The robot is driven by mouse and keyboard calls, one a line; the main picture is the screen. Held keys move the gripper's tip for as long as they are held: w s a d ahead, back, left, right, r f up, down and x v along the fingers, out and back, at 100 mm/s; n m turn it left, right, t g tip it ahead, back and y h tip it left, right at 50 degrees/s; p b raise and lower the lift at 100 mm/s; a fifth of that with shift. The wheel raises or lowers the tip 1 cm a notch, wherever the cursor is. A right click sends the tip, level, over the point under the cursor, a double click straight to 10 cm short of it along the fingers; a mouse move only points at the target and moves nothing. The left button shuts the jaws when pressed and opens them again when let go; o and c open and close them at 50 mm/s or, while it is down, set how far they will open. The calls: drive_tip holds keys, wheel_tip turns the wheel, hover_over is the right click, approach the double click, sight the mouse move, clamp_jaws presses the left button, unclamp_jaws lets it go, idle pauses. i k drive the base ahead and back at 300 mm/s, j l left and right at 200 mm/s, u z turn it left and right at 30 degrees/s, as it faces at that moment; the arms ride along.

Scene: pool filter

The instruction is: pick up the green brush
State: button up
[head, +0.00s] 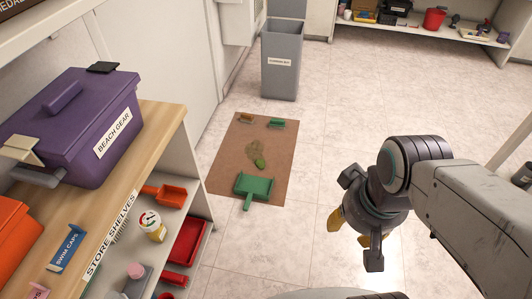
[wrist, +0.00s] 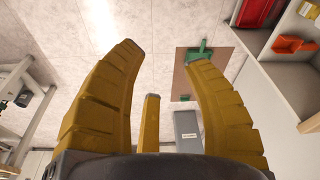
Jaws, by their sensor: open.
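The green brush (head: 277,123) is a small item with a green top, lying at the far right corner of a brown mat (head: 222,168) on the floor. A small green shape at the mat's far end in the wrist view (wrist: 183,98) looks like it. A green dustpan (head: 254,187) lies at the mat's near edge; it also shows in the wrist view (wrist: 199,52). My gripper (head: 351,231) is right of the mat and nearer to me, well apart from the brush. Its yellow fingers (wrist: 165,57) are spread with nothing between them.
A brown brush (head: 245,118) lies beside the green one. A green lump (head: 260,163) and a dirty patch are mid-mat. A grey bin (head: 282,70) stands behind the mat. Shelves with a purple box (head: 72,122) flank the left. Tiled floor right of the mat is clear.

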sight(278, 123)
drive_tip(key=i+l+u, duration=0.5)
drive_tip(key=l+u, duration=0.3)
drive_tip(key=i+l+u, duration=0.25)
drive_tip(key=l, duration=0.2)
drive_tip(key=l+u, duration=0.25)
drive_tip(key=i+l+u, duration=0.15)
drive_tip(key=l+u, duration=0.25)
drive_tip(key=l, duration=0.2)
drive_tip(key=i+l+u, duration=0.1)
drive_tip(key=l+u, duration=0.3)
drive_tip(key=l, duration=0.2)
drive_tip(key=l+u, duration=0.35)
drive_tip(key=l, duration=0.25)
drive_tip(key=k+l+u, duration=0.1)
drive_tip(key=l+u, duration=0.3)
drive_tip(key=l, duration=0.2)
drive_tip(key=i+l+u, duration=0.15)
drive_tip(key=l+u, duration=0.75)
drive_tip(key=l, duration=0.2)
drive_tip(key=l+u, duration=0.4)
drive_tip(key=l, duration=0.2)
